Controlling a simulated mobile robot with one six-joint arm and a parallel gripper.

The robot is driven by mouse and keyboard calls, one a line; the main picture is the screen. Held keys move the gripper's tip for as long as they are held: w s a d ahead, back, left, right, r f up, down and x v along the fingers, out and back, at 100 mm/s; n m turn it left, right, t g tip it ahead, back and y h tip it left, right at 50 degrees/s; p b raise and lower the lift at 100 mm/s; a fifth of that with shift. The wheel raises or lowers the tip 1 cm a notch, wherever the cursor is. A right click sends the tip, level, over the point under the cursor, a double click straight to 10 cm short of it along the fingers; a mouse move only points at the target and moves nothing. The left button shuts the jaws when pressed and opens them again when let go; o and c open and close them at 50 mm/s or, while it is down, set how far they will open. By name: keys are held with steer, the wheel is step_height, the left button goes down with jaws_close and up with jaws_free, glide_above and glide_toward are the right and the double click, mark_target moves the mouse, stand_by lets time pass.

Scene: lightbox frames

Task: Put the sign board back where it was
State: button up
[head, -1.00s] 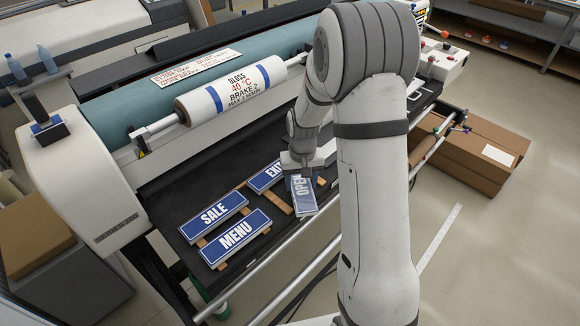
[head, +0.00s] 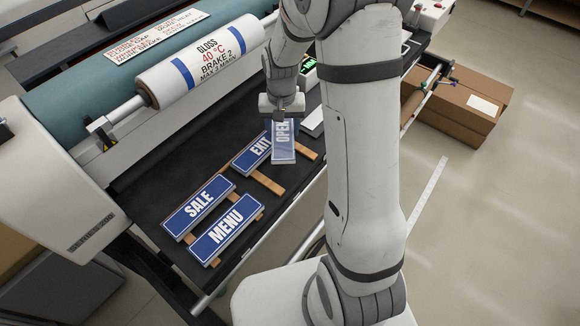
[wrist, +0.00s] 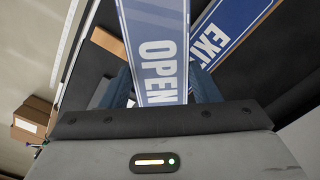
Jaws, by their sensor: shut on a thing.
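The OPEN sign board (head: 284,146) is a blue plate with white letters and a pale edge. My gripper (head: 282,116) is shut on one end of it, and the board hangs from the jaws toward the front of the bed. The board also fills the middle of the wrist view (wrist: 158,50), between the fingers. The EXIT sign (head: 254,152) lies just left of it, partly covered in the head view. The SALE sign (head: 199,208) and the MENU sign (head: 225,229) lie farther left on wooden strips (head: 267,182). I cannot tell whether the held board touches anything below.
The black bed (head: 150,197) of the laminator carries the signs. A white roll labelled GLOSS (head: 204,60) lies behind them. A metal rail (head: 240,266) runs along the front edge. A bare wooden strip (head: 306,153) shows right of the held board.

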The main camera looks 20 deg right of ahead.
steer(key=s+r+m+b, duration=0.1)
steer(key=s+m, duration=0.1)
steer(key=s+r+m+b, duration=0.1)
steer(key=s+m, duration=0.1)
steer(key=m, duration=0.1)
steer(key=s+r+m+b, duration=0.1)
steer(key=s+r+m, duration=0.1)
steer(key=shift+s, duration=0.1)
steer(key=shift+s+f+m, duration=0.1)
steer(key=shift+s+m, duration=0.15)
steer(key=shift+m, duration=0.25)
glide_toward(289, 169)
step_height(289, 169, down, 6)
steer(key=shift+r, duration=0.25)
steer(key=shift+f, duration=0.1)
steer(key=o, duration=1.1)
